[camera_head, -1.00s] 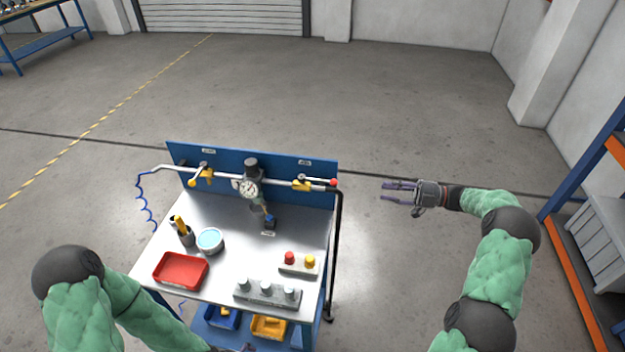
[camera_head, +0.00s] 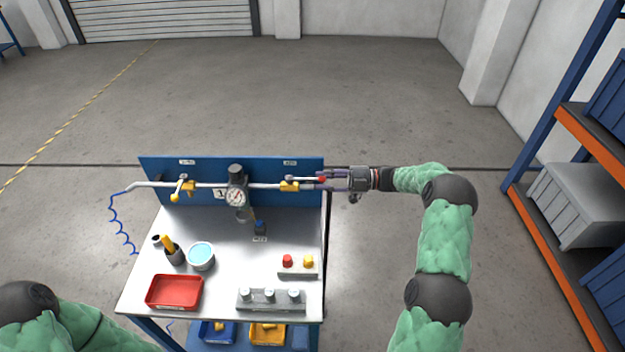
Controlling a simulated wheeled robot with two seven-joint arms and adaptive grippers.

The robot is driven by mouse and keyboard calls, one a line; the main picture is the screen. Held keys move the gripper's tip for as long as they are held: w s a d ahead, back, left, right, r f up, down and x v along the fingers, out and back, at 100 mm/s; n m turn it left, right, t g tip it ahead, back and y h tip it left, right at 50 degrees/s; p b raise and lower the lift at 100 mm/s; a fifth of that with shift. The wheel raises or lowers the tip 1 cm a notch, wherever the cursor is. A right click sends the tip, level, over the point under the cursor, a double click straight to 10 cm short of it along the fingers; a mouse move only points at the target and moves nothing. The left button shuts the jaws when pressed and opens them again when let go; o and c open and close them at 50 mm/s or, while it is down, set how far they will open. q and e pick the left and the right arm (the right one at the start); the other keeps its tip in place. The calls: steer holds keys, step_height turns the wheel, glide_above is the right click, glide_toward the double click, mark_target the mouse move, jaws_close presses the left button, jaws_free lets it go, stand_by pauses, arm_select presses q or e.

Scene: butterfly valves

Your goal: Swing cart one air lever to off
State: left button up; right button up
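The cart (camera_head: 217,270) has a blue back panel with a pale air pipe (camera_head: 266,187) along it. The right valve (camera_head: 289,187) has a yellow body; its lever (camera_head: 306,179) lies along the pipe, with a red knob (camera_head: 322,179) at its right end. The left valve (camera_head: 188,188) is also yellow; its lever slants down to a yellow knob (camera_head: 174,197). My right gripper (camera_head: 318,180) points left at the red knob, fingers apart, one above and one below it. Contact cannot be told. My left gripper is out of view. The panel labels are too small to read.
A round gauge (camera_head: 237,197) sits mid-pipe. Shelving (camera_head: 560,200) stands at the right. Floor behind the cart is clear.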

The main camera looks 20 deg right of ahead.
mark_target(306, 179)
steer(key=shift+x, duration=1.7)
jaws_close()
